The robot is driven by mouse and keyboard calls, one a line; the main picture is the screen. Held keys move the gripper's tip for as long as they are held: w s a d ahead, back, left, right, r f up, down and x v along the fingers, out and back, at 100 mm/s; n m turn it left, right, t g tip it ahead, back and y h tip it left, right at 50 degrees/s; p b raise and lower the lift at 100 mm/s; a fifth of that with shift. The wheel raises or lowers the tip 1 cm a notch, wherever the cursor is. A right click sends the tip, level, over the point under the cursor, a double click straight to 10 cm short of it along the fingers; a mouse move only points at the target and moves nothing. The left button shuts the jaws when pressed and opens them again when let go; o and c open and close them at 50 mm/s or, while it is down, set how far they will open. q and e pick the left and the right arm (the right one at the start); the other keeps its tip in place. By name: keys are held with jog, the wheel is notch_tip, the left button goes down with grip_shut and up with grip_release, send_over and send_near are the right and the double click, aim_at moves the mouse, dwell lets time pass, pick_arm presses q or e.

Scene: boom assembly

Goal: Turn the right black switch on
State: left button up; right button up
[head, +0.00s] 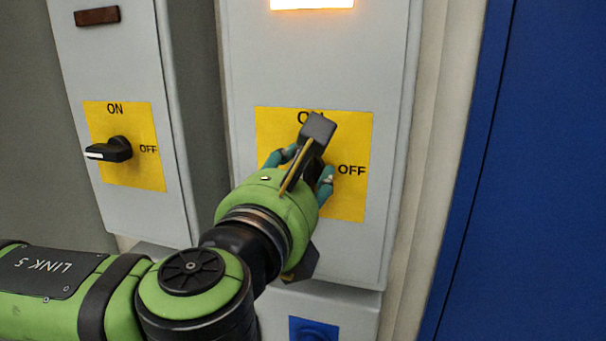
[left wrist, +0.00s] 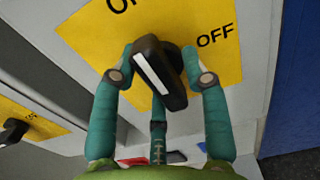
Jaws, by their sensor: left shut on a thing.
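The right black switch (left wrist: 160,75) has a white line on its face and sits on a yellow plate (head: 352,198) marked ON at top and OFF at right. In the left wrist view its handle slants from upper left to lower right. My left gripper (head: 300,168) is shut on this switch, with teal fingers on either side of it. In the head view my gripper and wrist hide most of the switch and part of the word ON, so its exact angle is unclear there. My right gripper is not in view.
A bright lamp (head: 312,3) glows above the right switch. A left black switch (head: 108,150) lies about level on its own yellow plate, under a dark brown indicator (head: 97,16). A blue panel (head: 535,170) stands at right. A blue fitting (head: 313,330) is below.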

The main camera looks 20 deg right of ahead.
pick_arm(q)
jog(key=shift+w+a+f, duration=0.1)
jog(key=shift+w+a, duration=0.05)
dwell(0.4)
jog(key=o, duration=0.9)
jog(key=shift+w+a, duration=0.1)
jog(key=shift+s, duration=0.2)
jog(key=shift+s+a, duration=0.15)
jog(key=shift+s, duration=0.15)
jog(key=v, duration=0.6)
jog(key=shift+s+a, duration=0.2)
jog(key=shift+s, duration=0.05)
